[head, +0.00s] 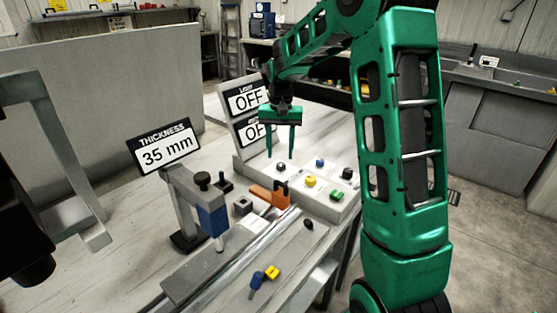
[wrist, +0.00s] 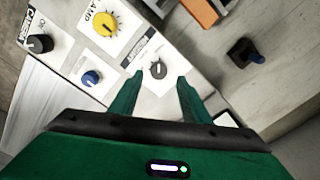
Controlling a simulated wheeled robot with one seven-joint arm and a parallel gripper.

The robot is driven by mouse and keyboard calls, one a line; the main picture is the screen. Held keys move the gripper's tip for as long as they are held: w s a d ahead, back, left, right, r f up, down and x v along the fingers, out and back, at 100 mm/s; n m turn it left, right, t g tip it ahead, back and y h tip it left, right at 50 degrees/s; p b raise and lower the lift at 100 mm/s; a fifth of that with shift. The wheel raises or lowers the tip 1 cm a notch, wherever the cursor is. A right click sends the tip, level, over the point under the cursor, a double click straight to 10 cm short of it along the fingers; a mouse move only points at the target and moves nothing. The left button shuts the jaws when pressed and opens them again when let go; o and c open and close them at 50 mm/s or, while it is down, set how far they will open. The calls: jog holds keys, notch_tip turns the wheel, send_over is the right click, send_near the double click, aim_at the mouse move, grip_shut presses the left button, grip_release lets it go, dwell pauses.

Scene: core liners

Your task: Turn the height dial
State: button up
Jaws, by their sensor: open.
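My gripper (head: 280,154) is open and points down over the grey control panel (head: 338,210). In the wrist view its two fingertips (wrist: 161,78) stand on either side of a small dark dial (wrist: 158,69) on a white label. The printed name beside this dial is too small to read, so I cannot tell for sure that it is the height dial. The same dark dial (head: 280,167) shows in the head view just below the fingertips. The fingers look apart from it.
A yellow clamp knob (wrist: 105,24), a blue knob (wrist: 91,78) and a black knob (wrist: 40,43) share the panel. Two signs reading OFF (head: 247,99) stand behind it. A thickness sign (head: 166,145) reads 35 mm. An orange block (head: 267,196) lies left of the panel.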

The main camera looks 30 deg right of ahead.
aim_at(281, 164)
notch_tip(281, 164, up, 6)
jog(key=shift+r, duration=0.25)
dwell(0.5)
jog(key=s+d+r, duration=0.1)
jog(key=s+d, duration=0.1)
jog(key=s, duration=0.8)
jog(key=s+d+r, duration=0.1)
jog(key=s+d, duration=0.1)
jog(key=s, duration=0.7)
jog(key=s+a+f, duration=0.1)
jog(key=s+f, duration=0.1)
jog(key=s, duration=0.8)
jog(key=s+a+f, duration=0.1)
jog(key=s+f, duration=0.2)
jog(key=s, duration=0.6)
jog(key=shift+s+f, duration=0.2)
jog(key=shift+s, duration=0.2)
